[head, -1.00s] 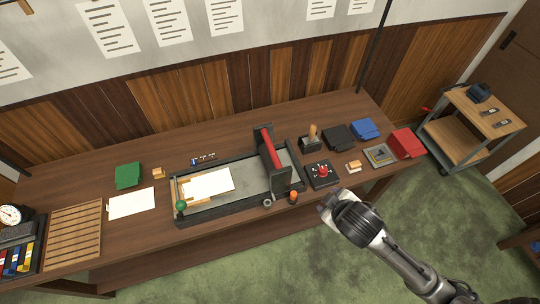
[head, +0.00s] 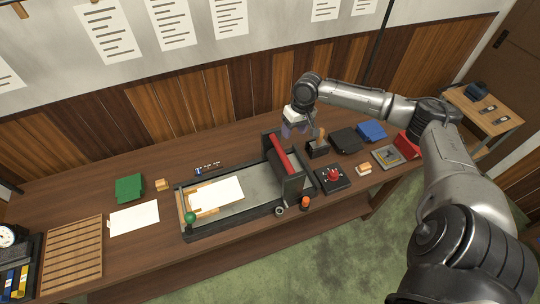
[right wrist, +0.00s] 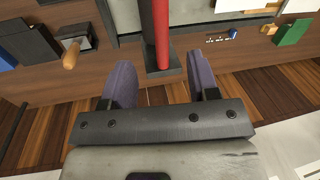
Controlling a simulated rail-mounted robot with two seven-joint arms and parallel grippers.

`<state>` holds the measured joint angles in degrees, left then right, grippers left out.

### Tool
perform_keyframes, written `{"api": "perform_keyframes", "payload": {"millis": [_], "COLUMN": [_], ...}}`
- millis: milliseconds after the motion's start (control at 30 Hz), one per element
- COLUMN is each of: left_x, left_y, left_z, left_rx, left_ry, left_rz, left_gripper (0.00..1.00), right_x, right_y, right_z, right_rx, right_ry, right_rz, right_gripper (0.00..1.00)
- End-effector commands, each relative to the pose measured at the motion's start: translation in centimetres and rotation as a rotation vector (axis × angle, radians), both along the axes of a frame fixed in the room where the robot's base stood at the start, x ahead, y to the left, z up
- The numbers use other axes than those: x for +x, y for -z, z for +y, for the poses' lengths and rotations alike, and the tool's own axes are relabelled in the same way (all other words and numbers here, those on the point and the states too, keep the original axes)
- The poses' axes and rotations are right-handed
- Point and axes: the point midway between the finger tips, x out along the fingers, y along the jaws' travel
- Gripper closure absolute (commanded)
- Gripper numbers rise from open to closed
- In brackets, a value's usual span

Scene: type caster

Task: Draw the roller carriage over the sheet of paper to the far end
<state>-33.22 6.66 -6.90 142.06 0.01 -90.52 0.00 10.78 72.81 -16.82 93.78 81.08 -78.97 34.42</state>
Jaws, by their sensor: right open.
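The roller carriage (head: 290,178) is a dark upright frame with a red bar along its top. It stands at the right end of the long grey press bed (head: 258,185). A white sheet of paper (head: 215,192) lies flat on the bed's left part. My right gripper (head: 292,131) is open and empty, above the far end of the carriage. In the right wrist view the red bar (right wrist: 161,35) and the carriage's dark end (right wrist: 162,62) show between and beyond the spread purple fingers (right wrist: 160,75), apart from them. My left gripper is not in view.
A wooden-handled stamp (head: 318,147), black (head: 346,140) and blue (head: 371,131) blocks and a red-knobbed box (head: 333,178) stand right of the bed. A green knob (head: 190,217) is at its near left corner. A loose white sheet (head: 134,219) and slatted rack (head: 73,255) lie left.

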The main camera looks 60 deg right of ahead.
Motion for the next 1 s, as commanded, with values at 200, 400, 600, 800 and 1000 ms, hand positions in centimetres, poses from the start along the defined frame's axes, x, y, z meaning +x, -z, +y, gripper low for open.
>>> {"api": "perform_keyframes", "payload": {"millis": [200,400,600,800,1000], "left_x": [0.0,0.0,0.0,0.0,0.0], "left_y": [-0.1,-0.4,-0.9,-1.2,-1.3], "left_z": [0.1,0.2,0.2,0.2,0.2], "left_rx": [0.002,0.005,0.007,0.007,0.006], "left_ry": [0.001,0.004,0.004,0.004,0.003], "left_rz": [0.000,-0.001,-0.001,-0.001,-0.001], "left_gripper": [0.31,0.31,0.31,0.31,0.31], "right_x": [0.2,0.5,0.9,1.3,1.6], "right_y": [0.3,2.5,6.2,9.6,12.1], "right_z": [0.2,0.6,1.3,1.8,2.2], "right_rx": [0.018,0.020,0.020,0.019,0.017], "right_ry": [0.120,0.130,0.129,0.128,0.127], "right_rz": [0.007,0.009,0.010,0.008,0.008], "right_gripper": [0.45,0.45,0.45,0.45,0.45]}}
